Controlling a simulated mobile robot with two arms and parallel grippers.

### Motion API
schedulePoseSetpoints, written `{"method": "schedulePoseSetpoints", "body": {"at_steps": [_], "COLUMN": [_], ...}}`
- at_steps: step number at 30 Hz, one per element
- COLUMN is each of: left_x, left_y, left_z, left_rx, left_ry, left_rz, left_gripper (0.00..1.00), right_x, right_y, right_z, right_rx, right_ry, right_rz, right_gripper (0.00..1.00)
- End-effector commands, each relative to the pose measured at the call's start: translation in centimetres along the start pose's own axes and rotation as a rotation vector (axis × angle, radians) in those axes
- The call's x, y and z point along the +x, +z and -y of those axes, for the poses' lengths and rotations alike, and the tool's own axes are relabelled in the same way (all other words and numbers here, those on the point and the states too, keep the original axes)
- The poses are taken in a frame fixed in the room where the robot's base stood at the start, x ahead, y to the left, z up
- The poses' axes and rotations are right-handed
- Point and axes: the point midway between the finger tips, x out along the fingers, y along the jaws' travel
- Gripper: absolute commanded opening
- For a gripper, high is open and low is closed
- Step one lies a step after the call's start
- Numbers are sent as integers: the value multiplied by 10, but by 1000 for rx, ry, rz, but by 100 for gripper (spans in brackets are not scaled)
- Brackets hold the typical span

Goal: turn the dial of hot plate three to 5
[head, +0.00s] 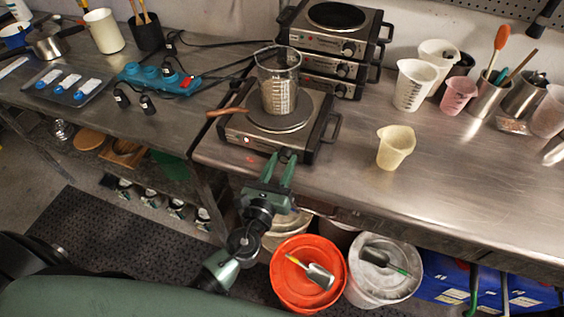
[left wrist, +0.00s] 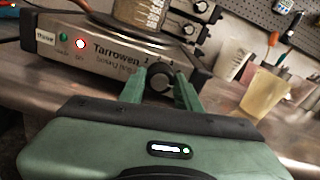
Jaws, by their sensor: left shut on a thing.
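A hot plate (head: 250,138) with a black dial (left wrist: 162,82) on its front stands near the bench's front edge. Its front panel also shows in the left wrist view (left wrist: 112,66). A red lamp glows there, and a small white tag sits at its left end, too blurred to read surely. A glass beaker (head: 278,85) stands on its round plate. My green left gripper (left wrist: 160,84) is shut on the dial, one finger at each side. The dial's pointer and exact setting cannot be made out. The right gripper is not in view.
A stirring stick (head: 226,112) juts over the hot plate's left side. More hot plates (head: 328,43) are stacked behind. A cream jug (head: 396,146) stands to the right on open bench. Orange (head: 292,246) and white (head: 364,292) buckets stand below.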

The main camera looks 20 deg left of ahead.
Motion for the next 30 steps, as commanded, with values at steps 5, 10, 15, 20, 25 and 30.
{"method": "schedulePoseSetpoints", "body": {"at_steps": [5,10,15,20,25,30], "left_x": [-1,0,-2,-20,-51,-72], "left_y": [-2,-1,-1,-4,-5,-4], "left_z": [0,0,0,-1,-1,0], "left_rx": [2,1,0,1,0,1], "left_ry": [-1,0,0,0,0,-1], "left_rz": [-4,-2,-2,-4,-4,-4], "left_gripper": [55,55,55,55,55,55], "right_x": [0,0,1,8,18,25], "right_y": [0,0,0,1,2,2], "right_z": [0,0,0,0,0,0], "right_rx": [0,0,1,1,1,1], "right_ry": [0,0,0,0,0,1], "right_rz": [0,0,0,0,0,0], "right_gripper": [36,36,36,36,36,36]}}
